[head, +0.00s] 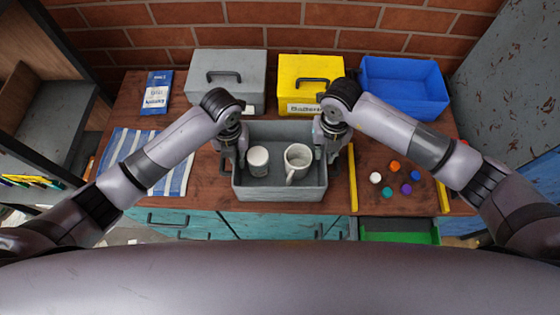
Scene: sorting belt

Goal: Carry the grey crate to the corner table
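The grey crate (280,194) sits on the wooden table in the middle of the head view. It is open at the top and holds a white cup (258,161) and a white mug (298,161) with a handle. My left gripper (234,165) is at the crate's left side wall, pointing down. My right gripper (329,160) is at its right side wall, also pointing down. The fingers are small and partly hidden, so I cannot tell whether they are shut on the walls. I cannot pick out a separate corner table for sure.
Behind the crate stand a grey box (232,66), a yellow box (308,70) and a blue bin (402,85). A striped cloth (126,152) lies at left. Several coloured caps (394,166) and a yellow strip (353,178) lie at right. A shelf (60,100) stands far left.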

